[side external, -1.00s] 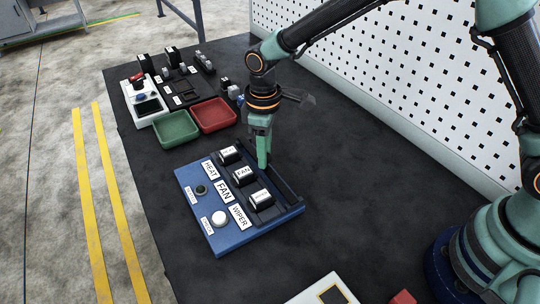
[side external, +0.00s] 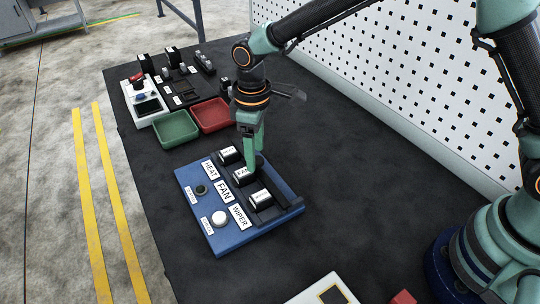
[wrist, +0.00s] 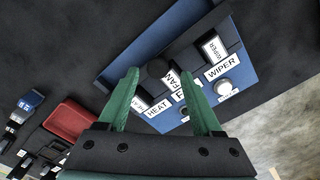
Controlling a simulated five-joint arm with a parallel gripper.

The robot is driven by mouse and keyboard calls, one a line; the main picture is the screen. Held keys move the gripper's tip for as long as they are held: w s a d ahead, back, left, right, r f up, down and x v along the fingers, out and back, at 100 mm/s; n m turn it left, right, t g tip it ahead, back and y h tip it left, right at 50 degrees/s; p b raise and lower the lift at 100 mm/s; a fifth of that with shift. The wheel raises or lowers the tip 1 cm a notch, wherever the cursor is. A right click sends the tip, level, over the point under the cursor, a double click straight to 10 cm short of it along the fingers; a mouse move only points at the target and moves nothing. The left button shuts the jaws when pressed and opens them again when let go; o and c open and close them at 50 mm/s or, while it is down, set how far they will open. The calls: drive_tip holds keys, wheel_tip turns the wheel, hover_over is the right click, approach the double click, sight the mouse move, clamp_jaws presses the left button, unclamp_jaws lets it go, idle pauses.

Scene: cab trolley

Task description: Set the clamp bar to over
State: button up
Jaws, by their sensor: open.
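A blue switch panel (side external: 225,244) lies on the dark bench. A dark clamp bar (side external: 288,205) runs along its back edge; the wrist view shows the bar (wrist: 206,22) as a diagonal strip with a round black knob (wrist: 158,67). My gripper (side external: 252,166) points down at the back of the panel, close to the FAN switch. In the wrist view my gripper (wrist: 158,75) is open, with the knob between its fingertips. I cannot tell whether either finger touches it. The fingers hide part of the bar and the HEAT and FAN switches.
The panel carries black-and-white switches, including WIPER (side external: 261,200), plus a white button (side external: 219,218) and a dark one (side external: 201,190). A green tray (side external: 176,130) and a red tray (side external: 211,115) sit behind. The bench to the right is mostly clear.

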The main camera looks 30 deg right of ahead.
sight(258, 160)
wheel_tip(258, 160, up, 11)
drive_tip(key=shift+f, duration=0.2)
idle(0.3)
drive_tip(key=s+d+r+m+t, duration=0.4)
drive_tip(key=d+r, duration=0.4)
drive_tip(key=d, duration=0.5)
drive_tip(key=s+d+f+m+t, duration=0.1)
drive_tip(key=s+d+m, duration=0.4)
drive_tip(key=s+d, duration=0.4)
drive_tip(key=shift+s+d+f+t, duration=0.25)
drive_tip(key=shift+t, duration=0.05)
